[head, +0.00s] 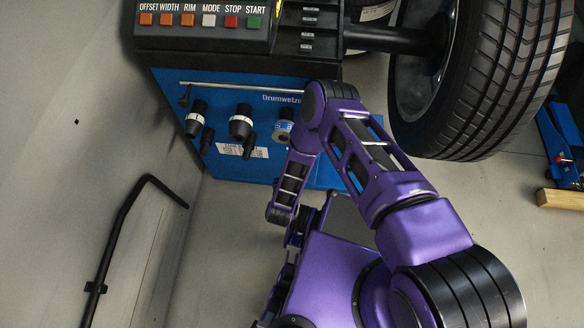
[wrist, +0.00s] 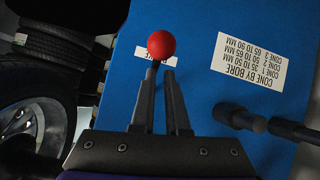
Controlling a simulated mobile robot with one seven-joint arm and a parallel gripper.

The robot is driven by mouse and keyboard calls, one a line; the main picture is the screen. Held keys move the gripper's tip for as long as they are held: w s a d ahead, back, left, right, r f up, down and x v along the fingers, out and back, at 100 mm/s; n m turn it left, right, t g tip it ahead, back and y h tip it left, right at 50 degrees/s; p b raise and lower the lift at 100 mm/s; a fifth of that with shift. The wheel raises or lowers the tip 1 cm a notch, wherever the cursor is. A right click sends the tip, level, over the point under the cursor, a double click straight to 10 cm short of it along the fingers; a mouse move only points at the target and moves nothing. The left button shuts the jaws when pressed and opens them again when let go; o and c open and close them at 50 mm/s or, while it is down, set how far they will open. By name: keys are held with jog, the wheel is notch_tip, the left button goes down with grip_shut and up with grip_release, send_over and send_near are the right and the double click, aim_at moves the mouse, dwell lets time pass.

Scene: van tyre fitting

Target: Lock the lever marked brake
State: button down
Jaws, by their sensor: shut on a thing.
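A lever with a round red knob (wrist: 161,45) stands out from the blue panel (wrist: 200,25) in the wrist view. A small white label (wrist: 142,54) lies behind the knob; it is partly covered and its word cannot be read. My gripper (wrist: 161,77) has its two dark fingers shut on the lever just below the knob. The lever's shaft is mostly hidden between the fingers. In the head view, my arm hides the lever, and the gripper cannot be made out there.
A tyre (head: 490,80) is mounted on the balancer's shaft at upper right. Several cones (head: 240,122) hang on the blue front under the button panel (head: 205,20). A cone label (wrist: 262,62) and dark pegs (wrist: 243,118) are right of the lever. A black bent bar (head: 118,225) stands at left.

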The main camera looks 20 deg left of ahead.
jog(key=shift+w+d+f, duration=0.15)
jog(key=shift+d+f, duration=0.4)
jog(key=shift+f, duration=0.1)
jog(key=a+r+p+v, duration=0.1)
jog(key=p+v, duration=0.3)
jog(key=v, duration=1.4)
jog(key=shift+w+a+r, duration=0.1)
jog(key=shift+w+a, duration=0.05)
